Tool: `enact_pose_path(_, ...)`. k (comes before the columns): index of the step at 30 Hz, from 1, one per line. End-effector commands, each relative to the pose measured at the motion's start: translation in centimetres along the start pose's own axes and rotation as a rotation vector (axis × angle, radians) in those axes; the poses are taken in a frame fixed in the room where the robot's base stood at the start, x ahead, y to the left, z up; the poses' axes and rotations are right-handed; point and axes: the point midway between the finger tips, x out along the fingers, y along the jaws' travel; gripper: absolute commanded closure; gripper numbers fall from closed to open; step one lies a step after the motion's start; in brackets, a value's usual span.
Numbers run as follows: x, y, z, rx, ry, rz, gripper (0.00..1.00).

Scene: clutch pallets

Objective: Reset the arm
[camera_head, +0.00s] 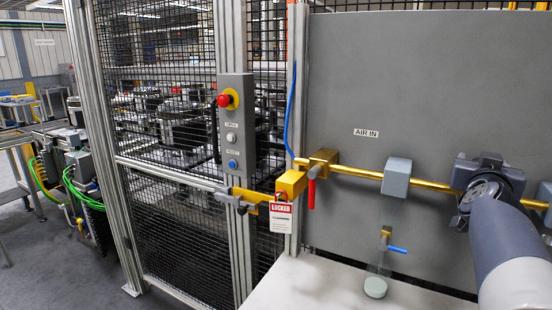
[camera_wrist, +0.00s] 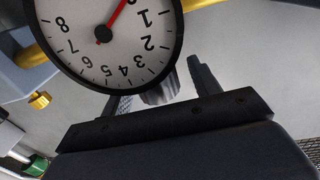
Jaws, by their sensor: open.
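My arm reaches in from the lower right of the head view, in front of the grey panel (camera_head: 430,75). My gripper's fingers are hidden behind the arm there. In the wrist view my gripper (camera_wrist: 158,88) is open, its two dark fingers apart. A round pressure gauge (camera_wrist: 75,50) with a white face and red needle fills the upper left of that view, seen upside down. A grey ribbed knob (camera_wrist: 160,92) shows below the gauge, between the fingers in the picture. I cannot tell whether the fingers touch it.
A brass pipe (camera_head: 350,171) crosses the panel, with a red-handled valve (camera_head: 311,190) and a grey block (camera_head: 396,177). A blue-handled drain valve (camera_head: 397,249) sits above a small cup (camera_head: 375,287). A mesh fence (camera_head: 160,120) with a button box (camera_head: 235,125) and a lockout tag (camera_head: 281,216) stands left.

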Motion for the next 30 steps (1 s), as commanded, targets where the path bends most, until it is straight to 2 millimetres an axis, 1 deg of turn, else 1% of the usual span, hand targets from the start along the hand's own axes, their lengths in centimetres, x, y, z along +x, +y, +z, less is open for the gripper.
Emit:
enact_pose_path(1,0.02,-0.12,-0.45,0.001,-0.003,0.006,0.41)
enact_pose_path(2,0.01,-0.11,-0.47,0.001,-0.002,0.011,0.41)
enact_pose_path(16,-0.07,-0.01,-0.06,-0.001,0.0,0.068,0.41)
enact_pose_path(26,-0.07,-0.01,0.03,-0.001,0.0,0.069,0.41)
enact_pose_path(30,-0.17,-0.32,0.0,0.002,-0.003,0.061,0.41)
